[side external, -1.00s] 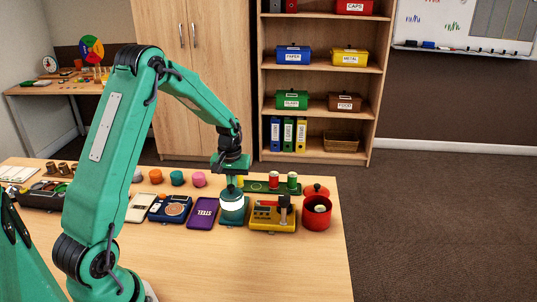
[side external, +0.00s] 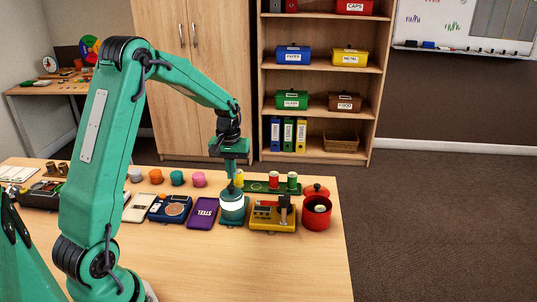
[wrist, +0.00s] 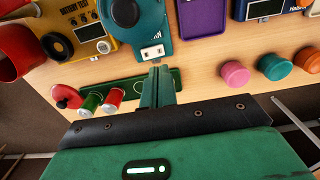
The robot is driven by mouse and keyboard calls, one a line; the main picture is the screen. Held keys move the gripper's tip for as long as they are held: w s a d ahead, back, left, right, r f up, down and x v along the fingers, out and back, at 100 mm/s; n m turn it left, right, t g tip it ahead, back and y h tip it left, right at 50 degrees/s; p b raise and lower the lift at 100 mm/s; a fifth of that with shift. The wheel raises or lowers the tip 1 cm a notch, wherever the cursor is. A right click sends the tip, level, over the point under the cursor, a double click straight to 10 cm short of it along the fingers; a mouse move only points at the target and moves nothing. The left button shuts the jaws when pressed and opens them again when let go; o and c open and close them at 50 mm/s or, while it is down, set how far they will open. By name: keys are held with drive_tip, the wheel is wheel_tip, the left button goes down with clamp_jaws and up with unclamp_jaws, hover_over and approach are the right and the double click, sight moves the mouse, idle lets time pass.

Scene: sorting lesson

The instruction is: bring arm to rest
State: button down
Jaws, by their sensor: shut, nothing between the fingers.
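My gripper (side external: 231,175) hangs from my green arm, pointing down over the back part of the table. Its fingers are shut with nothing between them. In the side view this teal device with a white band (side external: 232,210) stands just below and in front of the fingertips. I cannot tell whether they touch it.
On the table (side external: 200,270) stand a purple pad (side external: 203,213), a yellow tester (side external: 272,213), a red pot (side external: 317,212) and a green tray (side external: 260,187) with small cans. Orange, teal and pink cups are at the back. The table's front is clear.

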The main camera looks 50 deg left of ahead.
drive_tip(key=shift+r, duration=0.2)
drive_tip(key=s+d+r+m+t, duration=0.35)
drive_tip(key=s+d+r, duration=0.35)
drive_tip(key=d+r, duration=0.5)
drive_tip(key=s+d+r+m+t, duration=0.1)
drive_tip(key=s+d+m, duration=0.1)
drive_tip(key=s, duration=0.4)
drive_tip(key=s+d+r+m+t, duration=0.1)
drive_tip(key=s+d+r+m, duration=0.1)
drive_tip(key=s+d, duration=0.3)
drive_tip(key=shift+s+d+r+m, duration=0.15)
drive_tip(key=shift+s+r+m, duration=0.15)
drive_tip(key=shift+s+m, duration=0.55)
